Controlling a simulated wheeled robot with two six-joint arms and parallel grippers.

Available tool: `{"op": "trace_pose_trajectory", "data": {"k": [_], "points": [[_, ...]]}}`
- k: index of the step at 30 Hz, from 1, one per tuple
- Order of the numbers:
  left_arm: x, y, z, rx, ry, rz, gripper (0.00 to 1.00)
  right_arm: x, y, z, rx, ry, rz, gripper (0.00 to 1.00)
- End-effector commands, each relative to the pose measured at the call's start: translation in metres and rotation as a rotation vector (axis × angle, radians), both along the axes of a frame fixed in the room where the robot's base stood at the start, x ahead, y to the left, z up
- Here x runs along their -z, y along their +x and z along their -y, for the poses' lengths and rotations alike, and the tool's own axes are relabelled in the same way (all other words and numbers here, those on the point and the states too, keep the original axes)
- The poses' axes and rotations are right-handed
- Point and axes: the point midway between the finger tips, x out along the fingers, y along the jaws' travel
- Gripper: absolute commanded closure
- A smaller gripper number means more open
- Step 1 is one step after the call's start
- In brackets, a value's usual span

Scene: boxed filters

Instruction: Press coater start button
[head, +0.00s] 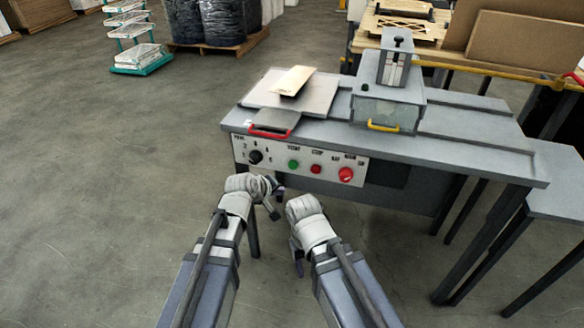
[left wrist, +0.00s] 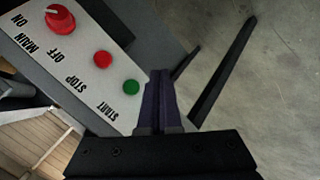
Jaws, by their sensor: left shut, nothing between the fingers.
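The coater (head: 400,155) is a grey bench machine with a white control panel (head: 300,160) on its front. The green start button (head: 293,164) sits on the panel, left of the red stop button (head: 316,169). In the left wrist view the start button (left wrist: 131,87) is just beyond the fingertips, with the stop button (left wrist: 102,59) farther up. My left gripper (left wrist: 158,75) is shut and empty, close to the panel and apart from the button as far as I can tell. In the head view it (head: 275,200) is below the panel. My right gripper (head: 299,268) points downward, its fingers mostly hidden.
A red main knob (head: 346,174) and a black dial (head: 255,157) share the panel. A red handle (head: 269,133) sticks out above it. A tan board (head: 293,80) lies on the machine's plate. Open floor (head: 110,200) lies to the left.

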Motion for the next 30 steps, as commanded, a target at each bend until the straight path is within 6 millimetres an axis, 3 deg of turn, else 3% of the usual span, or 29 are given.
{"op": "trace_pose_trajectory", "data": {"k": [8,22,30], "points": [[0.0,0.018,0.006,0.001,0.0,0.0,1.0,0.0,0.0,0.0,0.0,0.0,0.0,0.41],[0.0,0.075,0.024,0.001,0.0,0.0,1.0,0.0,0.0,0.0,0.0,0.0,0.0,0.41],[0.0,0.083,0.027,0.0,0.001,0.0,1.0,0.0,0.0,0.0,0.0,0.0,0.0,0.41]]}}
